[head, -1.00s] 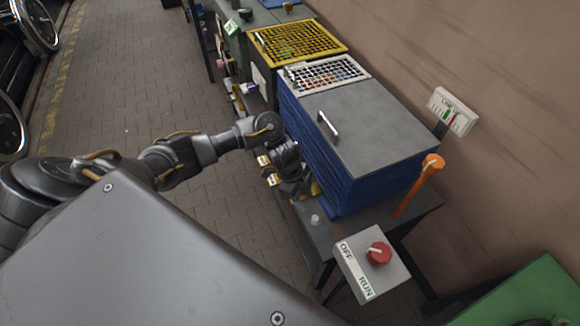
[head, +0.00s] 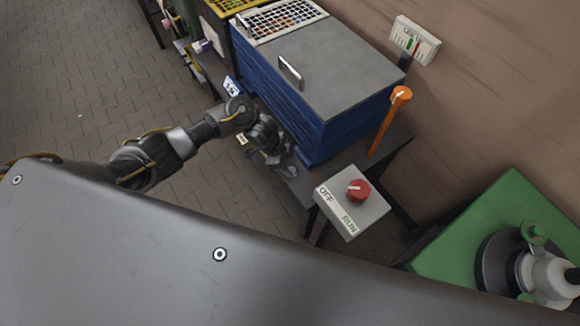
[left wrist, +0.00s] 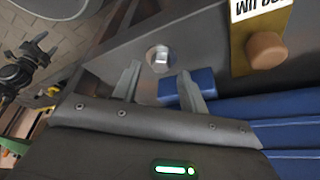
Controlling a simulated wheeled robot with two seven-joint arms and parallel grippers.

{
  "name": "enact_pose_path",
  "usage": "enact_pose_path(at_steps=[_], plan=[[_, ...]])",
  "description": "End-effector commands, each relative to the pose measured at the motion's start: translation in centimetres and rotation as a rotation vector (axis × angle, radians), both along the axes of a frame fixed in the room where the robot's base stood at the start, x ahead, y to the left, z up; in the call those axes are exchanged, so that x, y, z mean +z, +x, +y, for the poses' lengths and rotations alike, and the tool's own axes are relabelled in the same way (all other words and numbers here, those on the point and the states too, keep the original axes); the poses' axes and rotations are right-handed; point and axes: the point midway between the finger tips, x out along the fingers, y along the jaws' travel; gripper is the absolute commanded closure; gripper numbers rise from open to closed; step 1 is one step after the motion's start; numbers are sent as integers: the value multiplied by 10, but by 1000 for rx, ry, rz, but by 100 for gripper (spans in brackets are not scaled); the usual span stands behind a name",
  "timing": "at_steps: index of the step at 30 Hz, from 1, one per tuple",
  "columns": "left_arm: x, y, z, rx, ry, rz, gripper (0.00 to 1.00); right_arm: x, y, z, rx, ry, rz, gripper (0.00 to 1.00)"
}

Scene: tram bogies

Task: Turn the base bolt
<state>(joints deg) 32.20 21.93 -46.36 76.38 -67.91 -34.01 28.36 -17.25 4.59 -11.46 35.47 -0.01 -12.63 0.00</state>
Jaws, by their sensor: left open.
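The base bolt (left wrist: 160,57) shows in the left wrist view as a pale hex head on a round washer, set in a dark grey surface. My left gripper (left wrist: 158,76) is open and empty. Its two fingertips point at the bolt from either side of its near edge, and I see no contact. In the head view my left gripper (head: 283,160) is low beside the blue cabinet (head: 325,125), over the dark bench edge. The bolt cannot be made out clearly there.
A blue part of the cabinet (left wrist: 188,85) lies close behind the right fingertip. A brass plate with a round knob (left wrist: 266,48) stands to the right. An OFF/RUN switch box (head: 352,203), an orange handle (head: 388,125) and a green table (head: 480,225) are nearby.

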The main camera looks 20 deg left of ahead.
Motion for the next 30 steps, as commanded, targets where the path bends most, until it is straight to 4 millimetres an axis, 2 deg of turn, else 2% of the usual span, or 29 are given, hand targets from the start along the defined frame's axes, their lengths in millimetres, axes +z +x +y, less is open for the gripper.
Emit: enact_pose_path(at_steps=[1,6,15,25,30], plan=[[-7,1,-2,2,0,2,57,-2,1,0,0,0,-2,36],[-17,2,-7,1,-1,-1,57,-4,2,0,0,1,-3,36],[-19,2,-8,0,-1,-1,57,-4,2,0,0,1,-4,36],[-19,2,-8,0,-1,-1,99,-4,2,1,0,1,-4,36],[-19,4,-8,-49,0,-3,100,-6,2,1,-1,1,-3,36]])
